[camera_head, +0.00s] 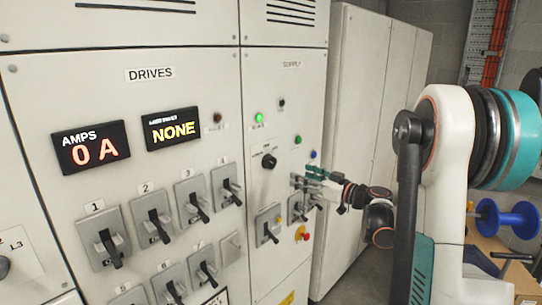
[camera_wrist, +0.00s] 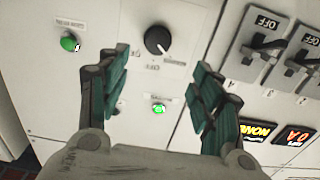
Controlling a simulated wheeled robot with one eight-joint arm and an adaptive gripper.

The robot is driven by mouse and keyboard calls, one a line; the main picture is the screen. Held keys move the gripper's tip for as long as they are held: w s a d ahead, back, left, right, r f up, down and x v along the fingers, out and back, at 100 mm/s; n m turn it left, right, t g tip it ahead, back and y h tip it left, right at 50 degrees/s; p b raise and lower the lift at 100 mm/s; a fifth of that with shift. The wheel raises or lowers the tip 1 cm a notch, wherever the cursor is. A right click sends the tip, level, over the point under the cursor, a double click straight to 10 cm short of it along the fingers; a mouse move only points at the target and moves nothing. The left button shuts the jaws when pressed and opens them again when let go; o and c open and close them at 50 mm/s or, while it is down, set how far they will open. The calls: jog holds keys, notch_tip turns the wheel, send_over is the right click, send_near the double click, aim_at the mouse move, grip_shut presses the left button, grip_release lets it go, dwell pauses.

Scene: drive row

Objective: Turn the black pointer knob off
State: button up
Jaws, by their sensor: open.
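The black pointer knob (camera_head: 269,161) is on the supply panel, below a lit green lamp (camera_head: 259,117). In the wrist view the knob (camera_wrist: 157,41) shows near the top, with a pale pointer mark towards the lower right. Small labels surround it; one reads OFF, and the picture is turned over. My gripper (camera_head: 306,178) is in front of the panel, to the right of and slightly below the knob. In the wrist view my gripper (camera_wrist: 160,60) is open and empty, with its teal-padded fingers spread on either side. The knob appears apart from both fingers.
Switch handles (camera_head: 268,226) stick out below the knob, and a red button (camera_head: 302,234) is near them. A green button (camera_wrist: 69,42) lies left of the fingers in the wrist view. Drive switches (camera_wrist: 257,49) stand to the right there. Open floor lies right of the cabinets.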

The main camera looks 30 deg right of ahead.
aim_at(273, 163)
jog(key=x, duration=1.3)
jog(key=shift+w+r, duration=0.2)
jog(key=shift+w, duration=0.2)
jog(key=shift+c, duration=0.5)
jog(key=c, duration=1)
